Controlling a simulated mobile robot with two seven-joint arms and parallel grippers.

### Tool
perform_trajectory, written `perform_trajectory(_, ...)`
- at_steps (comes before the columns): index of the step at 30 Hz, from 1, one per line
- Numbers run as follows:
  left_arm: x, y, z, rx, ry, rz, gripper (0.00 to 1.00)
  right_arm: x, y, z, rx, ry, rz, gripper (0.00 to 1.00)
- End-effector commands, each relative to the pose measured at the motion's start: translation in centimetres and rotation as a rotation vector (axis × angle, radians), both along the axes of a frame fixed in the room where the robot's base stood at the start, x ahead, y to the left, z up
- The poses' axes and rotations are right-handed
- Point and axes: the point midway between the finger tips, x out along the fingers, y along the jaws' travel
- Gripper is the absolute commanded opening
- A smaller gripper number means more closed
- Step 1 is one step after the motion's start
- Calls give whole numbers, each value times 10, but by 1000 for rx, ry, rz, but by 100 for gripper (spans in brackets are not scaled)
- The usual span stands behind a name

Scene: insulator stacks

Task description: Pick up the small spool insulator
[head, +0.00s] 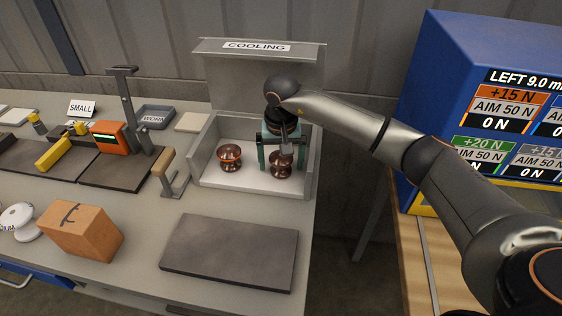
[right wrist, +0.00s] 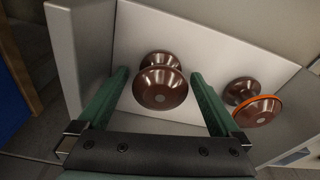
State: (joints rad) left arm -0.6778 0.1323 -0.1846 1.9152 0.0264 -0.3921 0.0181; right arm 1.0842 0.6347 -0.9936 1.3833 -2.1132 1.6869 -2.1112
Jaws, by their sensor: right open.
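Two brown, glossy spool insulators stand in the white cooling box. The left one (head: 230,157) has an orange rim; it shows at the right of the right wrist view (right wrist: 255,108). The other, plain brown spool (head: 281,169) stands at the box's right; in the right wrist view it (right wrist: 160,88) appears between the fingers. I cannot tell which is the small one. My right gripper (head: 281,158) points down over the plain spool with green fingers apart, one on each side (right wrist: 160,76). No grip on it shows. My left gripper is out of view.
The cooling box (head: 208,138) has low walls and a raised lid (head: 260,68) behind. A dark mat (head: 230,252) lies empty in front. A handled bracket (head: 172,172) stands close to its left, with an orange-brown block (head: 82,231) further left.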

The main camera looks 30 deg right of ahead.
Motion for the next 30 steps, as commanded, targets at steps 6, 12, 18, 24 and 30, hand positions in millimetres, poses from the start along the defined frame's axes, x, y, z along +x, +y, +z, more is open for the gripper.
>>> perform_trajectory(6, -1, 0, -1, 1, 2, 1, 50, 1, 0, -3, 0, -1, 1, 100)
perform_trajectory(12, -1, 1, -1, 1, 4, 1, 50, 0, 0, -3, 0, -1, 0, 84)
perform_trajectory(18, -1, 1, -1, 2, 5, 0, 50, 0, 0, -3, 0, -1, 0, 62)
perform_trajectory(24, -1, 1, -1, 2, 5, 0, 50, 0, 0, -3, 0, -1, 0, 39)
perform_trajectory(30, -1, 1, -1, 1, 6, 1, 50, 0, 0, -3, 0, -1, 0, 17)
